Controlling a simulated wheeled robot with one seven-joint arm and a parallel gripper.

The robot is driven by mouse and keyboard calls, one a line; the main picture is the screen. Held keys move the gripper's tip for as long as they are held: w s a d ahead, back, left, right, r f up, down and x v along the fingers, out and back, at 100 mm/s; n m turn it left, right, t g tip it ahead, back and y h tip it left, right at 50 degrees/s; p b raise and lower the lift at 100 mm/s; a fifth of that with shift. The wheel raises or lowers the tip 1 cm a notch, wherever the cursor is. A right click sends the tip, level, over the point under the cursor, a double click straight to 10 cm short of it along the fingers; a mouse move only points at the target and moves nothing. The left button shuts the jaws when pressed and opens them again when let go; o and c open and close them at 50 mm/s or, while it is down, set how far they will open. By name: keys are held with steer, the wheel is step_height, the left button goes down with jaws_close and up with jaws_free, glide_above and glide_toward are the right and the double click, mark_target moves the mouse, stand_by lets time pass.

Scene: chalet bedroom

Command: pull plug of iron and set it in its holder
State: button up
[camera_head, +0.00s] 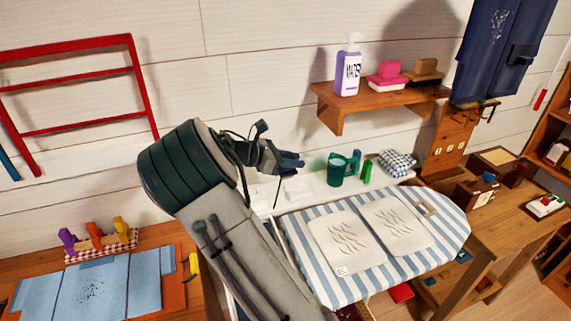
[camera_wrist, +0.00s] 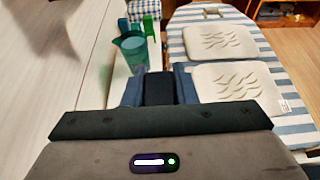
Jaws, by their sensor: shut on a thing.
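My gripper (camera_head: 290,162) is raised in front of the white wall, above the left end of the ironing board. It is shut on a dark block, which looks like the plug (camera_wrist: 158,88), between two blue fingers in the wrist view. A thin dark cord (camera_head: 277,190) hangs down below the gripper in the head view. I cannot make out the iron in either view. A wooden wall panel (camera_head: 445,145) with small white labels stands at the right; I cannot tell whether it is the plug's holder.
The striped ironing board (camera_head: 322,279) carries two pale patterned pads. Behind it, a white ledge bears a teal jug (camera_head: 336,170), a green item (camera_head: 367,172) and a checked cloth (camera_head: 395,163). A wooden shelf (camera_head: 375,101) juts from the wall above. A wooden table (camera_head: 490,230) stands right.

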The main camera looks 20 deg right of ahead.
steer(key=w+d+f, duration=0.4)
steer(key=w+d, duration=0.3)
steer(key=shift+s+a+f+b, duration=0.15)
steer(key=shift+f+b, duration=1.4)
steer(key=shift+f, duration=0.3)
steer(key=shift+s+a+f+b, duration=0.1)
steer(key=shift+f+b, duration=1.45)
steer(key=shift+f, duration=1.1)
steer(key=shift+f, duration=0.25)
steer(key=o, duration=1.1)
steer(key=shift+a, duration=0.1)
